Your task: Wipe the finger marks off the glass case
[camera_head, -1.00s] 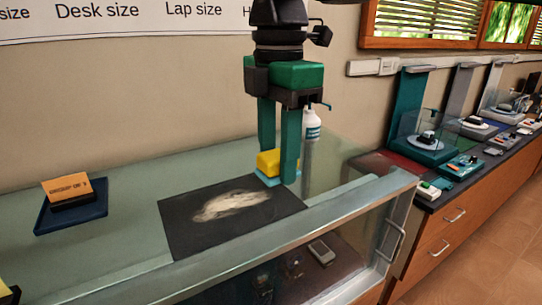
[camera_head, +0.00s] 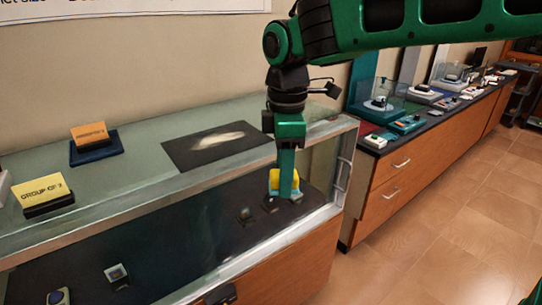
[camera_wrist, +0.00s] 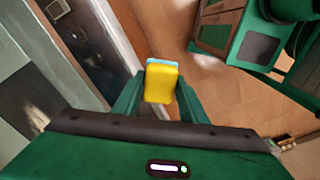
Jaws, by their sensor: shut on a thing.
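The glass case (camera_head: 170,196) runs along the wall, with a pale metal frame, a glass top and a glass front. A dark rectangular patch (camera_head: 180,157) on its top bears a whitish smear (camera_head: 222,138). My gripper (camera_head: 286,192) points down by the right end of the case's front. It is shut on a yellow sponge (camera_head: 272,180) with a light blue layer, which also shows between the fingers in the wrist view (camera_wrist: 161,84). In the head view a finger partly hides the sponge. I cannot tell whether the sponge touches the front glass.
An orange sign (camera_head: 90,134) on a dark blue base and a yellow "GROUP OF 7" sign (camera_head: 44,190) stand on the case top at left. Small devices (camera_head: 116,274) sit inside. A wooden counter (camera_head: 425,150) with exhibits adjoins at right. The tiled floor (camera_head: 440,240) is clear.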

